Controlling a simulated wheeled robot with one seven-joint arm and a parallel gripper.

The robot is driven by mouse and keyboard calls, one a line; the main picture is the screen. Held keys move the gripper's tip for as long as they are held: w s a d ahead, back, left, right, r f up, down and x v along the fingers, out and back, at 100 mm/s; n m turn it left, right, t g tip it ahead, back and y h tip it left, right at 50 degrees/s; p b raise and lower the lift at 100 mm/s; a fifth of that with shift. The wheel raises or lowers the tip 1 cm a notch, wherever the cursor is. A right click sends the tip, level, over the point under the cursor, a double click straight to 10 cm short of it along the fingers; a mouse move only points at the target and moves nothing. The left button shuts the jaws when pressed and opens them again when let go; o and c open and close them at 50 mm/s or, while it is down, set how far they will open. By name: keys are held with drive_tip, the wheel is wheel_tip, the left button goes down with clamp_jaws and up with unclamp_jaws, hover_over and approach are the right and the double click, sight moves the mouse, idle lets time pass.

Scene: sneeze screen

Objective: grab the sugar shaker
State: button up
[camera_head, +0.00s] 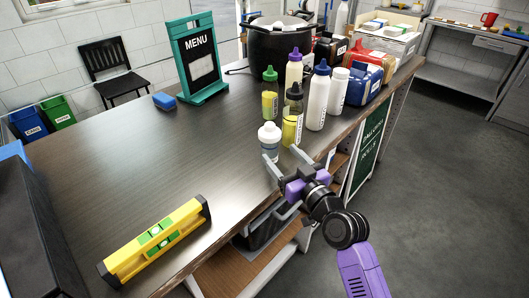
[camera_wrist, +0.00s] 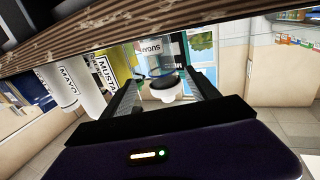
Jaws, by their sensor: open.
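The sugar shaker (camera_head: 269,142) is a short clear bottle with a white cap, upright near the counter's right edge. In the wrist view the sugar shaker (camera_wrist: 153,47) appears upside down, its label readable and its white cap towards me. My gripper (camera_head: 281,153) is open and empty, just in front of the shaker at the counter edge. In the wrist view the gripper's fingers (camera_wrist: 163,78) frame the shaker, one on each side. I cannot tell whether either touches it.
Several squeeze bottles, such as a yellow one (camera_head: 291,118) and a white one (camera_head: 318,98), stand close behind the shaker. A spirit level (camera_head: 155,242) lies on the counter (camera_head: 150,160) at front left. A menu stand (camera_head: 200,62) is farther back. The left middle of the counter is clear.

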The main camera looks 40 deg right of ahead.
sight(274, 148)
drive_tip(key=p+x, duration=0.1)
drive_tip(key=x, duration=0.2)
drive_tip(key=p+x, duration=0.1)
drive_tip(key=x, duration=0.3)
drive_tip(key=shift+a+r, duration=0.15)
drive_tip(key=shift+r, duration=0.05)
clamp_jaws()
